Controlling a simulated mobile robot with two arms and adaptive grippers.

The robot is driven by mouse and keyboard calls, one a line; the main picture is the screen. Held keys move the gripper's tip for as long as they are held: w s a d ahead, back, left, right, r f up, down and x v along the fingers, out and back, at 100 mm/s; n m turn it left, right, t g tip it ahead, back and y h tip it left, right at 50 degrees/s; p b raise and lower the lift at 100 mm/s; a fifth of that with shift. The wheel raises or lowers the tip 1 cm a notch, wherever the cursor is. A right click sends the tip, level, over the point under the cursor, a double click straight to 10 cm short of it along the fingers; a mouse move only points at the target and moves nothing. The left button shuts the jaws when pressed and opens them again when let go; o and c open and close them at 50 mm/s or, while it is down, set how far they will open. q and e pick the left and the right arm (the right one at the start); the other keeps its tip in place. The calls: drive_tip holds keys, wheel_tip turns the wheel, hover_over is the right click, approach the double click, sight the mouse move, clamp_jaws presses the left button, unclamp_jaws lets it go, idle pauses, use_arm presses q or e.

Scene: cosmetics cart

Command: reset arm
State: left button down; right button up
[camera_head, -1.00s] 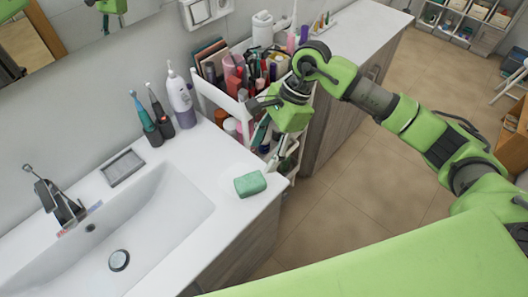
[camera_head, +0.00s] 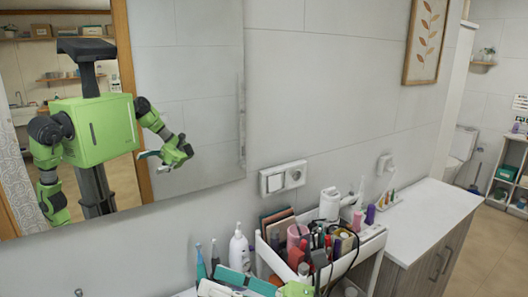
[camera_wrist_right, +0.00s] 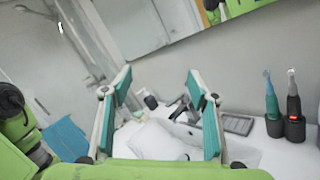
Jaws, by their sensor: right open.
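My right gripper (camera_head: 220,281) shows at the bottom edge of the head view, with teal finger pads and part of its green body. In the right wrist view the right gripper (camera_wrist_right: 158,82) is open, its two fingers wide apart with nothing between them. The white sink (camera_wrist_right: 150,138) lies beyond and below it. My left gripper is not directly in view. The mirror (camera_head: 205,100) reflects my green body and arms.
The white cart (camera_head: 350,262) full of cosmetics stands close beside my right gripper. A white bottle (camera_head: 238,250) and toothbrushes (camera_head: 200,264) stand by the wall. A tap (camera_wrist_right: 185,105), grey soap tray (camera_wrist_right: 237,124) and blue towel (camera_wrist_right: 65,138) show in the wrist view. The right counter (camera_head: 430,205) is mostly clear.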

drive_tip(key=w+d+m+t+h, duration=0.4)
drive_tip(key=d+m+t+h, duration=0.3)
drive_tip(key=m, duration=0.6)
drive_tip(key=w+d+m+t+h, duration=0.5)
drive_tip(key=d+m+t, duration=0.4)
drive_tip(key=m, duration=0.3)
drive_tip(key=s+d+f+m+g+h, duration=0.2)
drive_tip(key=d+f+m+g+h, duration=0.15)
drive_tip(key=d+f+m, duration=0.35)
drive_tip(key=s+d+f+m+g+h, duration=0.2)
drive_tip(key=d+f+m+h, duration=0.15)
drive_tip(key=f, duration=0.55)
drive_tip(key=s+d+f+m+g, duration=0.1)
drive_tip(key=s+f+m+g, duration=0.4)
drive_tip(key=s+f, duration=0.55)
drive_tip(key=s+f+m+g, duration=0.3)
drive_tip(key=s+f+g, duration=0.35)
drive_tip(key=s, duration=0.65)
drive_tip(key=s+f+g+b, duration=0.1)
drive_tip(key=s+f+b, duration=0.1)
drive_tip(key=f, duration=1.4)
drive_tip(key=s+f+b, duration=0.1)
drive_tip(key=f+b, duration=0.1)
drive_tip(key=f, duration=1.4)
drive_tip(key=s+d+f+g+b, duration=0.1)
drive_tip(key=s+d+f+b, duration=0.2)
drive_tip(key=s+f, duration=1.3)
drive_tip(key=shift+s+f+n+g+h, duration=0.15)
drive_tip(key=shift+f+n+g+h, duration=0.25)
drive_tip(key=shift+f, duration=0.5)
